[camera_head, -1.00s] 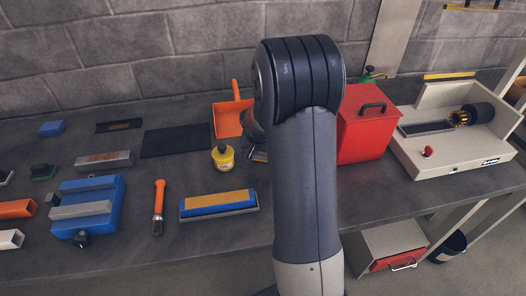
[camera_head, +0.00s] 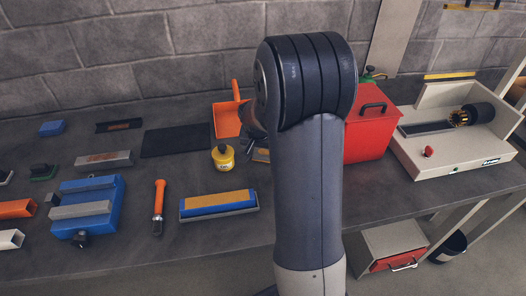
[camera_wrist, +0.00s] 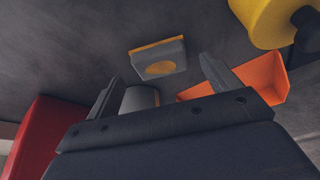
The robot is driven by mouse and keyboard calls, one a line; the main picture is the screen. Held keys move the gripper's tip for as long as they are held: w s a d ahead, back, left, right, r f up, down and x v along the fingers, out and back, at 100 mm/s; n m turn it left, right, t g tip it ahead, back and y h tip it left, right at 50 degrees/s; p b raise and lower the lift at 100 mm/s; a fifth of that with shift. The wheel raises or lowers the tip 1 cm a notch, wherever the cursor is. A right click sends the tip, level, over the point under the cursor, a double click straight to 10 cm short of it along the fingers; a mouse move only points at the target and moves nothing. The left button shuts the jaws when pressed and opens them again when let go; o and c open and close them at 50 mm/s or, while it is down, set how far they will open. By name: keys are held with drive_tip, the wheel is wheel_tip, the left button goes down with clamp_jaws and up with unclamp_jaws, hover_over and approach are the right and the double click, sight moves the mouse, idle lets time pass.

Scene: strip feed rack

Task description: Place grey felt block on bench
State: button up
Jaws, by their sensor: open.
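A grey block (camera_wrist: 158,60) with a yellow-orange top edge and a yellow oval on its face lies on the bench, seen in the wrist view; it looks like the felt block. In the head view a small part of it (camera_head: 261,155) shows beside my arm. My gripper (camera_wrist: 160,84) is open, its two fingers apart, with the block beyond the fingertips and not touched. A pale grey rounded thing (camera_wrist: 139,98) shows between the fingers; I cannot tell what it is. The bench (camera_head: 120,245) is dark grey.
A yellow pot (camera_head: 223,158) and an orange dustpan (camera_head: 226,122) stand close to the block on the left. A red box (camera_head: 368,130) is on the right. A blue-yellow block in a tray (camera_head: 218,204) lies in front. Bare bench shows around the orange-handled tool (camera_head: 158,207).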

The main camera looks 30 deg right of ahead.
drive_tip(key=v, duration=0.9)
drive_tip(key=shift+r, duration=0.15)
